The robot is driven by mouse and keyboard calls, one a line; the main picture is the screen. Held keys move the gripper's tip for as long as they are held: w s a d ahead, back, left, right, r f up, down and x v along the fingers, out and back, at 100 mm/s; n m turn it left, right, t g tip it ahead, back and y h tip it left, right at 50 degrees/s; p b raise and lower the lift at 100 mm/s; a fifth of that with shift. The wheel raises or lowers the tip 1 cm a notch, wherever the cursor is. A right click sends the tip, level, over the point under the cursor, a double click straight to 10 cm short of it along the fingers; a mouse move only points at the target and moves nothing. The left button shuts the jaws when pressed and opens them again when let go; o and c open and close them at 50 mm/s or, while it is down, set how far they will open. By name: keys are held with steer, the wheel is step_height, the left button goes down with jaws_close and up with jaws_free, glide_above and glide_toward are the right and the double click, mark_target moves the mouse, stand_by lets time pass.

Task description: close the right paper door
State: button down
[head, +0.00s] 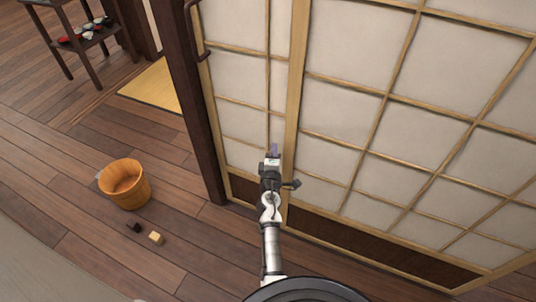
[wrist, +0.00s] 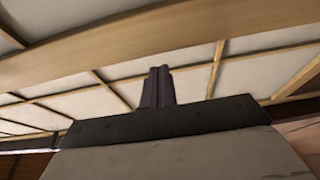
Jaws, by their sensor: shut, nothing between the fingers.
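A large white paper door panel (head: 335,65) with a tan wooden lattice and a dark lower board fills the right of the head view. Its pale upright edge (head: 295,95) stands just right of my gripper. A narrower stretch of paper panel (head: 238,78) shows between that edge and a dark post. The frames do not settle which panel is the right paper door. My gripper (head: 273,150) is shut and empty in front of the panels, close to the upright edge. In the wrist view the fingers (wrist: 159,86) are together, below a wide wooden bar (wrist: 150,38); contact is unclear.
A dark post (head: 193,100) bounds the panels on the left, with a dark curved handle-like piece (head: 202,52) near its top. A wooden bucket (head: 124,185) and two small blocks (head: 155,238) are on the plank floor at left. A shelf (head: 92,42) stands far left.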

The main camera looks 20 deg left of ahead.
steer(key=shift+s+d+r, duration=0.1)
steer(key=shift+d, duration=0.85)
steer(key=shift+d, duration=0.15)
